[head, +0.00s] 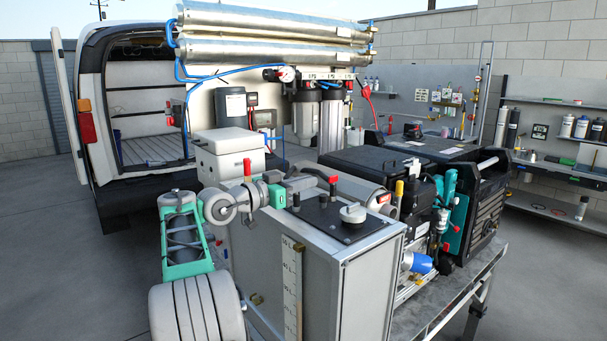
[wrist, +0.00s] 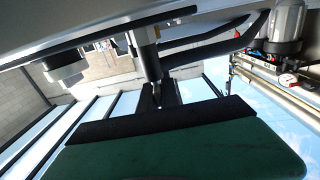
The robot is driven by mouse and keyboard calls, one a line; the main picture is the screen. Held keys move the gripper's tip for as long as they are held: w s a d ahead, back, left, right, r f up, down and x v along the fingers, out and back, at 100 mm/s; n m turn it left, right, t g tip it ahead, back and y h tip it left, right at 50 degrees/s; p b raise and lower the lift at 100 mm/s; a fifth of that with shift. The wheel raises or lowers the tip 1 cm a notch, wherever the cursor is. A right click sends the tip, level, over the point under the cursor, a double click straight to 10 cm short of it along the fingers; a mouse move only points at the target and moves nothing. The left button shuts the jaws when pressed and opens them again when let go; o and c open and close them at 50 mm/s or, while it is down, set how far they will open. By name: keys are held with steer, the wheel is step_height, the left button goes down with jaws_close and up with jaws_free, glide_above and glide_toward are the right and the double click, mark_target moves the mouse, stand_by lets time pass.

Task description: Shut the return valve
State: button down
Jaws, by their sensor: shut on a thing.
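A grey tank (head: 310,270) with a black lid (head: 318,212) stands at the front centre of the head view. A red-topped valve fitting (head: 333,180) rises at the back of the lid, beside a dark curved pipe. I take it for the return valve. My gripper (head: 305,183) reaches in from the left, level with this fitting, and is shut.
A white cap (head: 352,213) stands on the lid, right of my gripper. A white box (head: 230,155) and another red-topped fitting (head: 247,168) are close to my arm. Black equipment cases (head: 375,170) crowd the right. Steel membrane tubes (head: 275,35) lie overhead behind.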

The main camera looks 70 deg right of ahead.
steer(key=c, duration=1.6)
jaws_free()
